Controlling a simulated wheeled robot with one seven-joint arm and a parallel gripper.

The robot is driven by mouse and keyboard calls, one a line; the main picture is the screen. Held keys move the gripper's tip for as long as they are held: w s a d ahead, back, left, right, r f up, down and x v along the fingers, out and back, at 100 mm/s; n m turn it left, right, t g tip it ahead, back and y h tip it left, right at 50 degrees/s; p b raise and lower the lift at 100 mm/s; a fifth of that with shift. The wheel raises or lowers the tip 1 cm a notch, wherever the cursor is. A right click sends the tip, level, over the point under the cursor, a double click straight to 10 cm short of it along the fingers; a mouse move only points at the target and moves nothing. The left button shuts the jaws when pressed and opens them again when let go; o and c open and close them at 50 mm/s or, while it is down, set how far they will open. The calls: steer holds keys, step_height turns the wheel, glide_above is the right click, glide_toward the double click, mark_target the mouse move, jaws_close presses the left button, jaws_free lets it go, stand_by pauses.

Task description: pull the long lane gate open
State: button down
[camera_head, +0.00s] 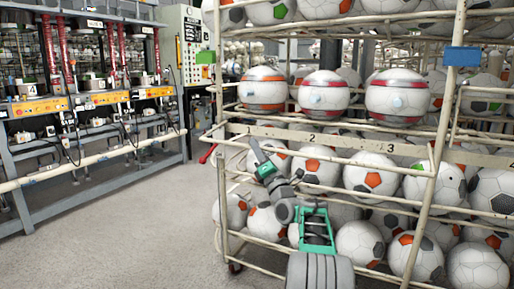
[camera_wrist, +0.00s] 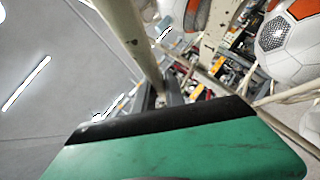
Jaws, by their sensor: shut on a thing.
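The long lane gate appears to be the long cream bar with lane numbers (camera_head: 340,143) across the front of the ball rack. My gripper (camera_head: 253,146) is at the left part of the rack front, just below this bar. In the wrist view, a chipped cream bar (camera_wrist: 134,35) runs down to the grey fingers of my gripper (camera_wrist: 165,97), which are shut on it. It looks like part of the gate, but the close view does not settle this. The exact contact is partly hidden by the green gripper body.
The cream rack (camera_head: 447,130) holds soccer balls on several levels, close around my arm. Three balls with coloured bands, one of them an orange-banded ball (camera_head: 263,88), sit above the gate. A press bench (camera_head: 85,105) stands at the left. Grey floor (camera_head: 130,225) between is clear.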

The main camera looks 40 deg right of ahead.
steer(key=shift+w+a, duration=0.1)
steer(key=c, duration=1.4)
jaws_free()
steer(key=v, duration=0.7)
steer(key=shift+s+f, duration=0.25)
steer(key=shift+s, duration=0.1)
